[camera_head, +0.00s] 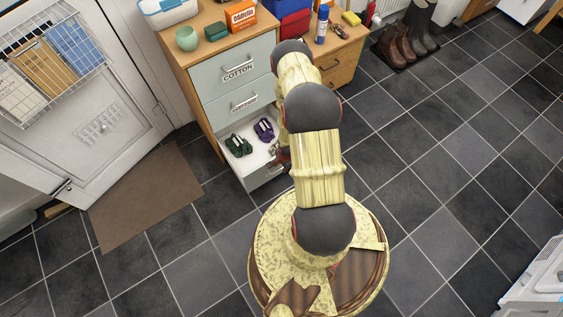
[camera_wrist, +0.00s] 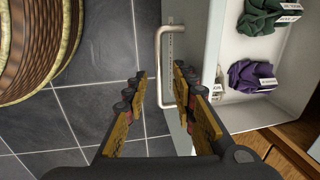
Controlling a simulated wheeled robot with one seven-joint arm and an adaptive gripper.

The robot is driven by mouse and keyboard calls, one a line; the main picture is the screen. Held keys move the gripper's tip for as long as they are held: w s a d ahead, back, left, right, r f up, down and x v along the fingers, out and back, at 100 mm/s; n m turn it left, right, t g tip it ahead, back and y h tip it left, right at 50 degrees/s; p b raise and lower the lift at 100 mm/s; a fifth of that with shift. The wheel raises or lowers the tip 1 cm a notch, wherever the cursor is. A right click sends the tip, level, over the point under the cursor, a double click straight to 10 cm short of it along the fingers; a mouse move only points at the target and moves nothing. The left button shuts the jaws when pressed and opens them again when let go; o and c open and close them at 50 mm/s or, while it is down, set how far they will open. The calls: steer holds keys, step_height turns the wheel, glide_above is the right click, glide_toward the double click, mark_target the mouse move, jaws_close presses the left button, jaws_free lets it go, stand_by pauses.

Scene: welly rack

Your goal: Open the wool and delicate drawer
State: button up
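The bottom drawer (camera_head: 265,178) of the pale grey-green chest is pulled out, with its white inside showing. Its own label cannot be read. A green knitted bundle (camera_head: 238,145) and a purple one (camera_head: 264,129) lie in it. In the wrist view the drawer's front (camera_wrist: 185,35) carries a metal bar handle (camera_wrist: 159,65). My gripper (camera_wrist: 161,90) is open, with one fingertip pair on each side of the handle's near end. The fingers look apart from the bar; contact cannot be told. In the head view my gripper (camera_head: 279,158) is at the drawer's right side, partly hidden by my arm.
The drawer labelled COTTON (camera_head: 238,70) and the one below it (camera_head: 242,104) are closed. A wooden drawer unit (camera_head: 343,62) stands to the right. A brown mat (camera_head: 145,198) lies by the white door (camera_head: 82,95). Boots (camera_head: 405,42) stand farther right. Tiled floor is open to the right.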

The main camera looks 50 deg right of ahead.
step_height(320, 180, up, 10)
steer(key=s, duration=0.1)
steer(key=shift+s+a+r, duration=0.15)
steer(key=shift+s+a, duration=0.05)
steer(key=shift+s, duration=0.2)
stand_by(0.5)
